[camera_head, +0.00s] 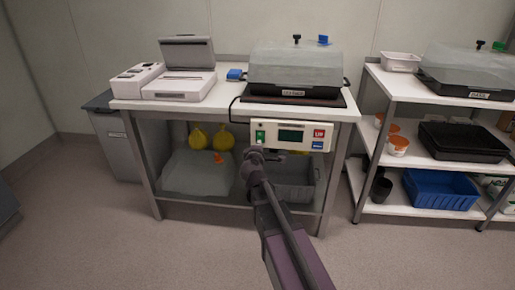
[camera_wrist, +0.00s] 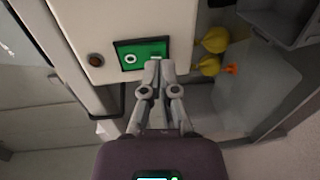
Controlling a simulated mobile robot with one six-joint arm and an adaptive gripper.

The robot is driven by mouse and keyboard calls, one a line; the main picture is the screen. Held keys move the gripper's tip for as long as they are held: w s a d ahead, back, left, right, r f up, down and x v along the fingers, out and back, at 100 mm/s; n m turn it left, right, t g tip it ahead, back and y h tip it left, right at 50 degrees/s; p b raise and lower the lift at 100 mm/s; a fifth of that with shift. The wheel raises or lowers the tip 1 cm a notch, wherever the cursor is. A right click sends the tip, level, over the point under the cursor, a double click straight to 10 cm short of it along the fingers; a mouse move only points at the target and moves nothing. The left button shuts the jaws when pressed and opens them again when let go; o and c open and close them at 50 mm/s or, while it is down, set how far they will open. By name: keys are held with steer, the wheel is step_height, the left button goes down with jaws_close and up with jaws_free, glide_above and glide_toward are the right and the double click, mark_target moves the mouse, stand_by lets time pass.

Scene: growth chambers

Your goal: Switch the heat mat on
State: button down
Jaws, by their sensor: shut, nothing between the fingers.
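The heat mat (camera_head: 341,101) is a thin dark sheet on the bench under a covered propagator (camera_head: 295,69). A pale control box (camera_head: 274,124) hangs at the bench's front edge. It has a green switch (camera_head: 260,136) at the left, a dark display (camera_head: 291,135), and red and blue patches at the right. In the wrist view the green switch (camera_wrist: 129,56) has a white ring mark and a white bar mark; which side is pressed I cannot tell. My gripper (camera_wrist: 158,64) is shut and empty, its tips at the bar end of the switch. Contact is unclear. It also shows in the head view (camera_head: 259,151).
A dark knob or plug (camera_wrist: 96,59) sits beside the switch in the wrist view. A shelf unit (camera_head: 437,170) stands at right. The floor in front is clear.

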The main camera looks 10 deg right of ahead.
steer(key=shift+w+d, duration=0.25)
steer(key=shift+w, duration=0.2)
steer(key=shift+w+f, duration=0.1)
steer(key=shift+w, duration=0.15)
steer(key=shift+s, duration=0.15)
steer(key=f+b+v, duration=0.2)
steer(key=f+v, duration=0.1)
steer(key=v, duration=1)
steer(key=shift+s, duration=0.35)
steer(key=shift+a+f, duration=0.1)
steer(key=shift+a, duration=0.05)
